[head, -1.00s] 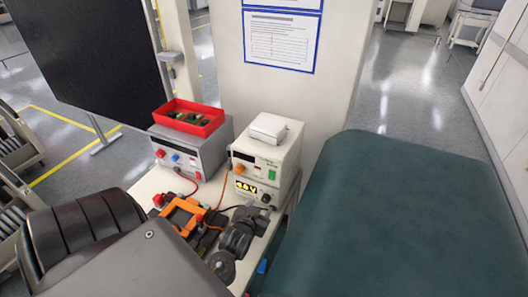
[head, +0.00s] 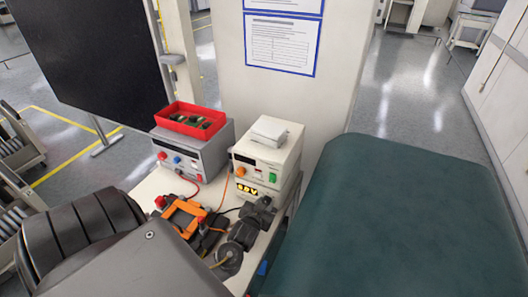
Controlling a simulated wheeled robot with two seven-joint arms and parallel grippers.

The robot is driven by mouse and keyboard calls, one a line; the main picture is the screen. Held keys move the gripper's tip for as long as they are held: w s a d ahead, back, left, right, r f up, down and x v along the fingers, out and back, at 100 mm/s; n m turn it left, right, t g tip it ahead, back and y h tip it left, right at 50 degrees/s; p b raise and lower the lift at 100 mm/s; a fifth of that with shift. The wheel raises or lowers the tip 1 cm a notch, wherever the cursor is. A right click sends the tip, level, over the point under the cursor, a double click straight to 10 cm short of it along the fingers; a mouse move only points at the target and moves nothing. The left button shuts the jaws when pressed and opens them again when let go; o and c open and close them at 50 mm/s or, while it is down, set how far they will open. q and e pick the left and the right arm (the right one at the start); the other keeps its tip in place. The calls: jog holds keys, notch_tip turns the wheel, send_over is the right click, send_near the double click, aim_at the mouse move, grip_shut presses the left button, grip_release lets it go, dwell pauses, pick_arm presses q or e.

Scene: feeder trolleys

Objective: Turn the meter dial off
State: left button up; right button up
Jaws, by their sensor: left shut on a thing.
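The meter (head: 248,188) is a small cream box with lit yellow digits, under a larger cream instrument on the bench. The digits are too small to read surely. Its dial, at the lower right of its front, is hidden behind my left gripper (head: 264,203). The dark gripper reaches up from the lower left, its tips against the meter front where the dial sits. It is shut on the dial, though the contact itself is hard to see. My right gripper is not in view.
An orange-framed device (head: 184,216) with leads lies left of my gripper. A grey power supply (head: 194,154) carries a red bin (head: 190,119). The cream instrument (head: 266,160) has a white box on top. A large teal surface (head: 400,220) fills the right.

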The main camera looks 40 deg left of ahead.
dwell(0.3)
pick_arm(q)
jog(key=n+h, duration=0.2)
jog(key=n, duration=0.1)
jog(key=shift+a+t, duration=0.2)
jog(key=shift+t, duration=0.2)
jog(key=shift+n+t+h, duration=0.4)
jog(key=shift+n+h, duration=0.5)
jog(key=shift+n, duration=0.6)
jog(key=o, duration=1)
jog(key=shift+c, duration=0.2)
